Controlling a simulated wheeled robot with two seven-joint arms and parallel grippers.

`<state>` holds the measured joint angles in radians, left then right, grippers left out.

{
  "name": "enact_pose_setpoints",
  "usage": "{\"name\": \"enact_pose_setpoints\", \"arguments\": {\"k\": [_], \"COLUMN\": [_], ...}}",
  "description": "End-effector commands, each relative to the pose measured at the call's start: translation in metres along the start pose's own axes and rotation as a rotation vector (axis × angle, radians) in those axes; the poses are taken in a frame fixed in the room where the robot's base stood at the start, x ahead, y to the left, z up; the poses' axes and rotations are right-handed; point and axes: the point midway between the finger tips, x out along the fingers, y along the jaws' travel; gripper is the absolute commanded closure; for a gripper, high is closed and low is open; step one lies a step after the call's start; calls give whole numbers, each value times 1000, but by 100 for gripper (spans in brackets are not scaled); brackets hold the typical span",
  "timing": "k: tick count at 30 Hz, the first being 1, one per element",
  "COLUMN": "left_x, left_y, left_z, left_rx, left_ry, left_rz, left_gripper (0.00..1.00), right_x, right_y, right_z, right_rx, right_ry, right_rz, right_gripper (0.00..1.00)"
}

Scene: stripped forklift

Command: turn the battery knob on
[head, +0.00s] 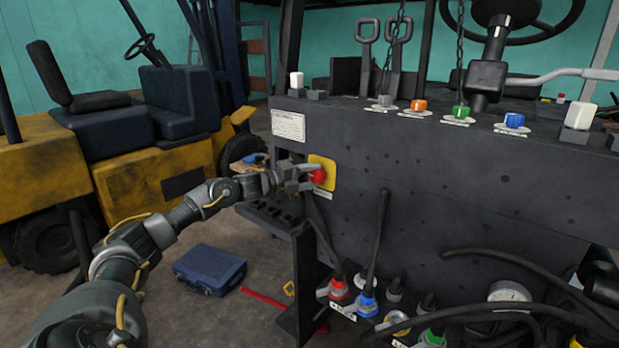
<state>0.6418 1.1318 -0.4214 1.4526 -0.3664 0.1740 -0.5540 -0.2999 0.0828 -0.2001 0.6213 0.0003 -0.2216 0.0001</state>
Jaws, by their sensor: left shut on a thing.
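The battery knob (318,176) is red and sits on a yellow plate (329,165) on the dark front panel of the stripped forklift (420,165). A small label is under the plate. My left gripper (312,178) reaches in from the left and is shut on the red knob. Its fingers cover part of the knob, so I cannot tell which way the knob is turned. My right gripper does not show.
Coloured knobs (459,111) and dark levers (381,45) stand on top of the panel. Cables and hose connectors (362,302) stick out below right. A blue case (209,268) and a red bar (262,300) lie on the floor. A yellow forklift (140,185) stands behind left.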

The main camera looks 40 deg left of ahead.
Motion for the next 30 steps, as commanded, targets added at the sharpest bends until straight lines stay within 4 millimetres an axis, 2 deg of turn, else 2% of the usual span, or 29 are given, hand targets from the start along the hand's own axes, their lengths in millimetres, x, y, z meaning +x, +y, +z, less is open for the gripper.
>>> {"name": "enact_pose_setpoints", "arguments": {"k": [8, 9, 14, 30], "left_x": [0, 0, 0, -1], "left_y": [2, 2, 1, 0], "left_z": [-1, -1, -1, -1], "left_rx": [2, 2, 1, 2], "left_ry": [2, 2, 2, 10], "left_rz": [4, 4, 3, 0], "left_gripper": [76, 52, 31, 31], "right_x": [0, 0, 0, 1], "right_y": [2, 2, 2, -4], "right_z": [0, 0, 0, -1], "right_rx": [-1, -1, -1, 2], "right_ry": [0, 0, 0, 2], "right_rz": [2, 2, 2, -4], "right_gripper": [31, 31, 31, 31]}}
